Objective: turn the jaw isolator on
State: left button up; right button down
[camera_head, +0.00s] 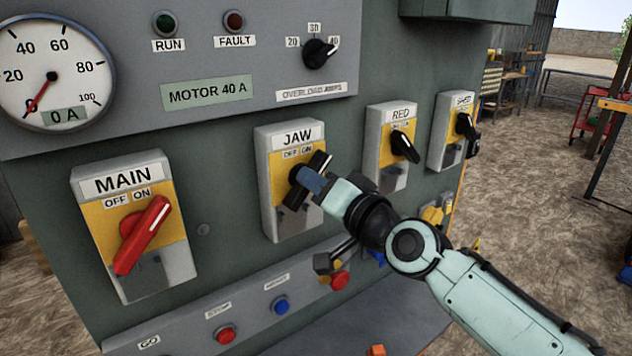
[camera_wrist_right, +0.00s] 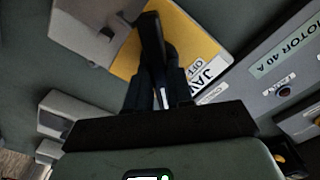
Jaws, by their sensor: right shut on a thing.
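The jaw isolator (camera_head: 276,148) is a grey box with a yellow plate, labelled JAW with OFF and ON, in the middle of the panel in the head view. Its black handle (camera_head: 320,161) leans up to the right, toward the ON side. My right gripper (camera_head: 303,180) is at the handle, shut on it; the fingers partly hide it. In the right wrist view the gripper (camera_wrist_right: 160,85) has its dark fingers around the black handle (camera_wrist_right: 152,38), in front of the yellow plate (camera_wrist_right: 187,40). My left gripper is out of view.
The MAIN isolator (camera_head: 135,215) with its red handle is on the left. The RED isolator (camera_head: 392,142) and another isolator (camera_head: 455,128) are close on the right. Below is a sloped row of push buttons, including a blue one (camera_head: 281,305). The gauge (camera_head: 52,75) reads near zero.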

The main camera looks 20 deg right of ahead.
jog(key=shift+m, duration=0.3)
jog(key=c, duration=1)
grip_release()
jog(key=b+v, duration=0.2)
jog(key=v, duration=1.1)
jog(key=shift+s, duration=0.2)
